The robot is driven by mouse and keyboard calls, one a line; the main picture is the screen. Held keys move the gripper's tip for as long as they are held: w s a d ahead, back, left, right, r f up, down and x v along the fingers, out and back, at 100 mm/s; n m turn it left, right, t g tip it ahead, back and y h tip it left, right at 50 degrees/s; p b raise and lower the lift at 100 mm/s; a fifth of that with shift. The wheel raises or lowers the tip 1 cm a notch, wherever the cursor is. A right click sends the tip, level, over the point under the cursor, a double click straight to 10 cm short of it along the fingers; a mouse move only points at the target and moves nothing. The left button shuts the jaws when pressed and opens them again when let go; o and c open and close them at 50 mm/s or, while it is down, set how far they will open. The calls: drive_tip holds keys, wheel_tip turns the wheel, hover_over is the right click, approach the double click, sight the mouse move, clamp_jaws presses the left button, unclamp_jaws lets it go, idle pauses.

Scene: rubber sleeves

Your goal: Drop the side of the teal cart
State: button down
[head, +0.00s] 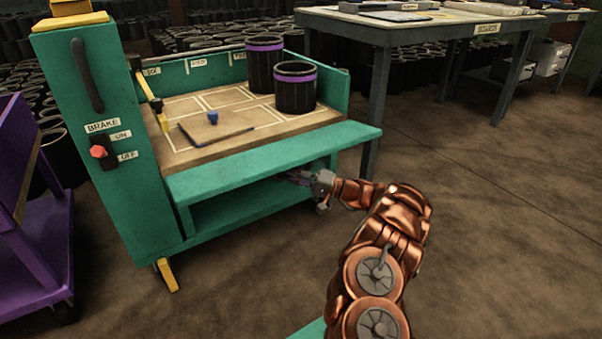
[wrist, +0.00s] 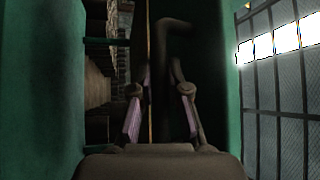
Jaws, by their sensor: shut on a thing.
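The teal cart (head: 130,200) stands at the left in the head view, with a wooden deck (head: 185,106). Along its near edge, a teal side panel (head: 270,160) juts outward, roughly level. My gripper (head: 300,178) is just under the panel's outer part, toward its right end. In the wrist view my gripper (wrist: 160,118) has its pink-padded fingers either side of a dark, narrow bar (wrist: 163,85) and is shut on it. The bar is in shadow. What it belongs to is unclear.
Two black sleeves with purple bands (head: 264,65) (head: 295,90), a blue knob-like piece (head: 212,117) and a dark flat piece (head: 215,135) are on the deck. The cart's post carries a red brake knob (head: 98,151). A purple cart (head: 35,240) stands left, a table (head: 400,28) behind right. Right floor is clear.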

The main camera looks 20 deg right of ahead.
idle(0.4)
drive_tip(key=c, duration=1.1)
unclamp_jaws()
drive_tip(key=shift+c, duration=0.2)
drive_tip(key=v, duration=1.2)
